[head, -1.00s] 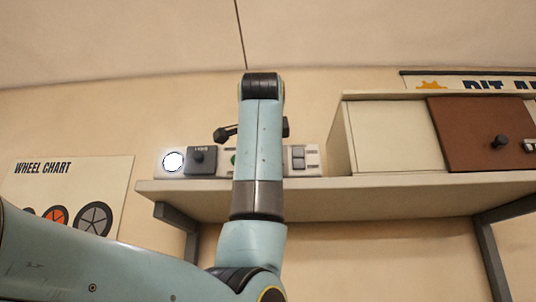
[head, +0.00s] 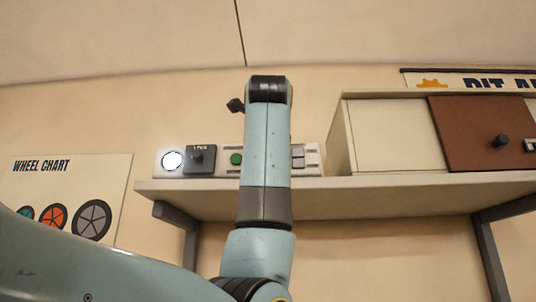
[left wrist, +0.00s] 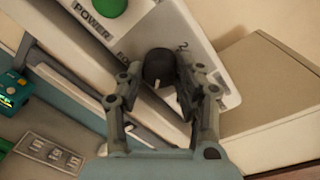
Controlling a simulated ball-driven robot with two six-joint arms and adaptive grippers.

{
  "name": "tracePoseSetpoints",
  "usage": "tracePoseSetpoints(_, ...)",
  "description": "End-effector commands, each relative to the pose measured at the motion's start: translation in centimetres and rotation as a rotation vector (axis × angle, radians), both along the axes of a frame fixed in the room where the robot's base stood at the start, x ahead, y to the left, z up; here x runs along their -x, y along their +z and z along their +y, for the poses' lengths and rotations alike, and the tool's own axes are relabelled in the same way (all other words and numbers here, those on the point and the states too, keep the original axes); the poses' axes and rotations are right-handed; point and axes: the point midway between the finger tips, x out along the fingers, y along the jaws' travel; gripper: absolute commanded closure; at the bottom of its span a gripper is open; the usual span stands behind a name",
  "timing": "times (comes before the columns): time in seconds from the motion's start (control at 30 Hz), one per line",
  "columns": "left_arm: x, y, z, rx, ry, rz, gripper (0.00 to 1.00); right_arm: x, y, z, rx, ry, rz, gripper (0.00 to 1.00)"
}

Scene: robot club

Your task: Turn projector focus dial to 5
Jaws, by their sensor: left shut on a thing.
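The focus dial (left wrist: 158,66) is a black round knob with a white pointer mark, on a white panel (left wrist: 85,45). A printed 2 shows beside the dial; other numbers are hidden or cut off, so I cannot read its setting. The panel also carries a green button (left wrist: 110,5) and the word POWER. My left gripper (left wrist: 158,82) is shut on the dial, one finger on each side. In the head view my left arm hides the dial; the panel's green button (head: 236,158) shows left of the arm. My right gripper is not in view.
The panel stands on a pale wall shelf (head: 350,190). Left of it are a black knob box (head: 200,168) and a white round lamp (head: 172,160). Right is a cabinet (head: 395,135) with a brown door (head: 480,130).

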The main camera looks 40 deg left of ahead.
Motion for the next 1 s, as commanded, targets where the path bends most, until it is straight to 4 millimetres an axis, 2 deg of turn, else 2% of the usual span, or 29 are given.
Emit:
tracePoseSetpoints(0.4,-0.07,-0.29,-0.05,-0.131,-0.002,0.088,0.98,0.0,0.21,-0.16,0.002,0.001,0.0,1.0)
tracePoseSetpoints(0.9,-0.1,-0.4,-0.05,-0.142,-0.002,0.099,0.98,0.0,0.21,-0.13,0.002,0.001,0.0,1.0)
tracePoseSetpoints(0.93,-0.11,-0.4,-0.04,-0.142,-0.002,0.099,0.62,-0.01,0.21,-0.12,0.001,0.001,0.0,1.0)
tracePoseSetpoints(1.0,-0.1,-0.37,-0.05,-0.143,-0.002,0.097,0.53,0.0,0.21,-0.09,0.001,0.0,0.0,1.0)
